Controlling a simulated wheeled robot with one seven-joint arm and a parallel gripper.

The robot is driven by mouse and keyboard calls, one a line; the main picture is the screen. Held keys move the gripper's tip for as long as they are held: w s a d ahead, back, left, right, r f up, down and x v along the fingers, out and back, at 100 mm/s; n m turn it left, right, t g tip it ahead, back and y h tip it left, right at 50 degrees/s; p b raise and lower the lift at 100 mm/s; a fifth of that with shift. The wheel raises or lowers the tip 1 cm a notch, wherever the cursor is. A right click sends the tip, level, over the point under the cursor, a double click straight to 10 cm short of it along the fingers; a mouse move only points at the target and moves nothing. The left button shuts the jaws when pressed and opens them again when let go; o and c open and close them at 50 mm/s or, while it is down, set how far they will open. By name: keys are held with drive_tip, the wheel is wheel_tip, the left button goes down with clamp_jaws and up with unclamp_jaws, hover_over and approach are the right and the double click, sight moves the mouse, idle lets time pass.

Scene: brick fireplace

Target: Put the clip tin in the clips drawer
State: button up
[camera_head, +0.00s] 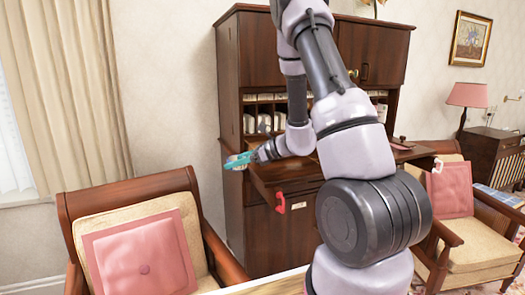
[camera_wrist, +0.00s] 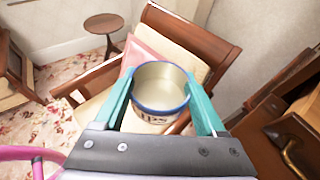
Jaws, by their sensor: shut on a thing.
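My gripper (camera_wrist: 160,82) has teal fingers shut on the clip tin (camera_wrist: 160,112), an open round tin with a blue rim and dark lettering, partly readable as "IPS". The tin looks empty and about upright. In the head view, my gripper (camera_head: 240,160) holds the tin at the left side of the wooden writing cabinet (camera_head: 232,100), above the armchair. A red handle (camera_head: 280,203) hangs at the front of the cabinet's desk part, and a white handle (camera_head: 437,165) is at its right. No drawer label is readable, so I cannot tell which is the clips drawer.
An armchair with a pink cushion (camera_head: 140,255) stands front left; another (camera_head: 452,190) is at the right. The wrist view shows a brass handle (camera_wrist: 290,152) at right, a pink loop (camera_wrist: 38,156) at lower left, and a round side table (camera_wrist: 104,24).

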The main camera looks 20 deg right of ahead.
drive_tip(key=s+d+f+n+g+h, duration=0.1)
drive_tip(key=s+f+n+g, duration=0.3)
drive_tip(key=s+n+g, duration=0.4)
drive_tip(key=s+d+f+n+g+h, duration=0.1)
drive_tip(key=s+f+n+g+h, duration=0.15)
drive_tip(key=s+n+g, duration=0.5)
drive_tip(key=w+d+r+n+g+h, duration=0.1)
drive_tip(key=w+d+n+g+h, duration=0.15)
drive_tip(key=d+n+h, duration=1.4)
drive_tip(key=w+d+r+n+t+h, duration=0.2)
drive_tip(key=w+d+r+n+t, duration=0.2)
drive_tip(key=w+n+t, duration=0.25)
drive_tip(key=w+d+r+n+t+h, duration=0.35)
drive_tip(key=w+d+n+t, duration=0.2)
drive_tip(key=w, duration=0.25)
drive_tip(key=shift+n+t+y, duration=0.3)
drive_tip(key=shift+t+y, duration=0.15)
drive_tip(key=shift+t, duration=0.05)
drive_tip(key=w, duration=0.7)
drive_tip(key=w+a, duration=0.1)
drive_tip(key=w, duration=1.3)
drive_tip(key=shift+a+r, duration=0.25)
drive_tip(key=shift+r, duration=0.15)
wheel_tip(320, 180, down, 2)
drive_tip(key=shift+f, duration=0.1)
wheel_tip(320, 180, down, 4)
drive_tip(key=shift+f, duration=0.1)
drive_tip(key=shift+w+f, duration=0.25)
drive_tip(key=shift+f, duration=0.05)
